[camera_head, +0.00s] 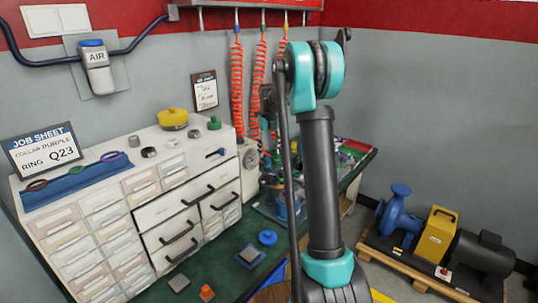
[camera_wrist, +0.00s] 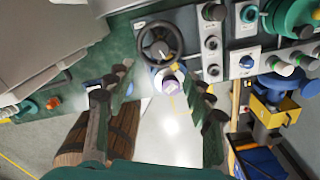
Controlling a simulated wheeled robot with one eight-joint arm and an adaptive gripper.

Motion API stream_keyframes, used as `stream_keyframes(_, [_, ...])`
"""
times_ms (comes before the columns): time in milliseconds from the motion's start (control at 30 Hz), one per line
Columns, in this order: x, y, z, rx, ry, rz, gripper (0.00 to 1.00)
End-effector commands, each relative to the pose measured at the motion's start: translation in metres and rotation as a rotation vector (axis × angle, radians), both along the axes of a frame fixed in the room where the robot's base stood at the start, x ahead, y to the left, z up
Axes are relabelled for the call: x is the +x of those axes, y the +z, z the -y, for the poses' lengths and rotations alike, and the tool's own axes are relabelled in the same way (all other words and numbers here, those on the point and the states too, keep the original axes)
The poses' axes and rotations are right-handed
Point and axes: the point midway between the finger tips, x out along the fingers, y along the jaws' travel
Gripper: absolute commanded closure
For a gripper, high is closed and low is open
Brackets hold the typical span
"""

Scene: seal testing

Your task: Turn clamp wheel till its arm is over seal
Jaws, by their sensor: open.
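In the wrist view a black spoked handwheel (camera_wrist: 160,42), likely the clamp wheel, is at the top centre. A small pale cylinder with a purple part (camera_wrist: 170,84) shows just below it; I cannot tell if this is the seal. The clamp's arm cannot be made out. My gripper (camera_wrist: 156,76) is open and empty, its two fingers left and right of the purple part in the picture. The wheel appears beyond the fingertips, apart from them. In the head view my arm hides most of the fixture, and my gripper cannot be made out.
A panel with several knobs (camera_wrist: 212,45) is right of the wheel. A brown wooden barrel-like thing (camera_wrist: 118,140) is by the left finger. The drawer cabinet (camera_head: 150,165) and job sheet (camera_head: 44,150) are left. A pump pallet (camera_head: 400,262) stands right, with bare floor before it.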

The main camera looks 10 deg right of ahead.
Motion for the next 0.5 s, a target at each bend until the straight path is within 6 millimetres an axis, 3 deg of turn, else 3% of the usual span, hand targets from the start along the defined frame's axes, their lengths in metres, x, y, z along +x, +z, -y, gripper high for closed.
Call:
stream_keyframes(167, [0.000, 0.000, 0.000, 0.000, 0.000, 0.000, 0.47])
stream_keyframes(367, [0.000, -0.003, 0.003, -0.006, 0.075, 0.009, 0.71])
stream_keyframes(500, [0.000, -0.013, 0.010, -0.029, 0.305, 0.035, 0.88])
